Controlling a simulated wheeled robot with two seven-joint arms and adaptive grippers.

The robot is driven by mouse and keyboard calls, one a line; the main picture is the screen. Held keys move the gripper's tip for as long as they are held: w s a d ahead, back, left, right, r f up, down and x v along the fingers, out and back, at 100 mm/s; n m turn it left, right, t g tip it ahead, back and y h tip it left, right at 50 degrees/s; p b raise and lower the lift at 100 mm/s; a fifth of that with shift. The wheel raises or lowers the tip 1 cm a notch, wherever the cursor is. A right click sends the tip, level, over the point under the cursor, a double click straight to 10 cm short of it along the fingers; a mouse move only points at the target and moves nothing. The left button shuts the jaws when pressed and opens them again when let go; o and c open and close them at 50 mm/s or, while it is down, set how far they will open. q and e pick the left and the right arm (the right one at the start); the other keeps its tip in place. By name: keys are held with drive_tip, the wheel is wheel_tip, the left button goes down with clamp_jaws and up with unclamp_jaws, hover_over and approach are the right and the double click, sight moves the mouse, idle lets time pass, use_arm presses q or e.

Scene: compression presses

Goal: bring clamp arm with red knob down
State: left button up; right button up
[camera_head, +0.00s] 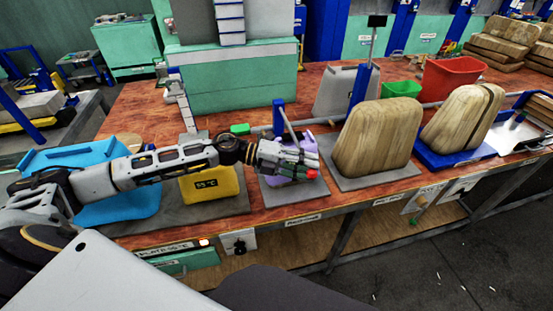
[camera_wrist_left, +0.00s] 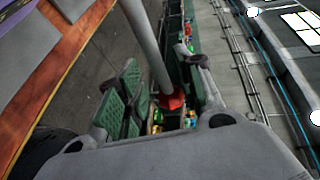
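The red knob (camera_head: 311,174) shows at my left gripper (camera_head: 303,164) in the head view. The grey clamp arm (camera_head: 290,126) slants from beside a blue post (camera_head: 279,116) toward the gripper, which hides its lower part. A purple piece (camera_head: 304,142) sits behind the gripper. In the left wrist view the grey clamp arm (camera_wrist_left: 148,42) runs down to the red knob (camera_wrist_left: 172,100), which lies between the fingers of my left gripper (camera_wrist_left: 160,95). The fingers stand apart with a gap beside the knob; contact is unclear. My right gripper is not in view.
Large tan blocks (camera_head: 377,138) stand to the right. Red (camera_head: 452,77) and green (camera_head: 401,89) bins are behind. The floor in front of the table is clear.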

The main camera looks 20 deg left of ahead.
use_arm(q)
drive_tip(key=v, duration=1.1)
drive_tip(key=shift+a, duration=0.25)
idle(0.3)
drive_tip(key=shift+s, duration=0.1)
idle(0.7)
